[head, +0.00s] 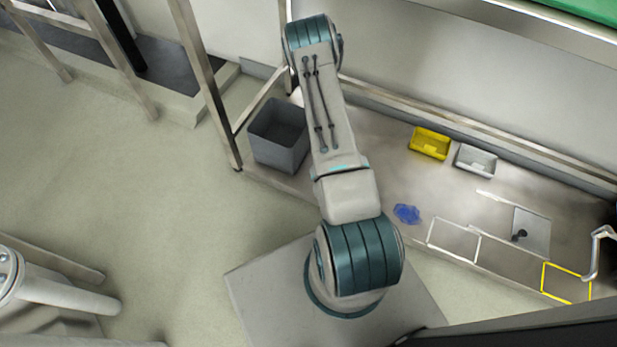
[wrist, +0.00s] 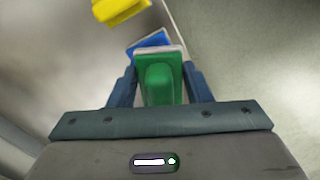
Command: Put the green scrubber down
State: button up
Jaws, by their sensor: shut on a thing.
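The green scrubber (wrist: 158,84) is between the two blue-grey fingers of my gripper (wrist: 160,68) in the wrist view. The gripper is shut on it, with a finger along each side. A pale edge shows at the scrubber's far end. A blue thing (wrist: 148,40) lies just beyond that end; I cannot tell whether they touch. In the head view my arm hides the gripper and the scrubber.
A yellow tray (head: 430,143) and a pale grey tray (head: 476,160) stand along the back of the metal counter (head: 385,180). A crumpled blue item (head: 407,213) lies nearer the front. White and yellow (head: 566,283) outlines mark areas at right. A grey bin (head: 279,137) stands left.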

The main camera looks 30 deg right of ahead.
jog(key=w+a+f, duration=0.1)
jog(key=w, duration=0.1)
jog(key=w+a+f, duration=0.1)
jog(key=w+f, duration=0.1)
jog(key=w, duration=0.1)
jog(key=w+a+f, duration=0.1)
jog(key=w+f, duration=0.1)
jog(key=shift+w+a+f+b, duration=0.15)
jog(key=shift+a+b, duration=0.15)
jog(key=shift+f+b, duration=0.9)
jog(key=shift+f, duration=1.05)
jog(key=shift+f, duration=0.15)
jog(key=o, duration=1)
notch_tip(320, 180, up, 12)
jog(key=p, duration=0.4)
jog(key=shift+a, duration=0.1)
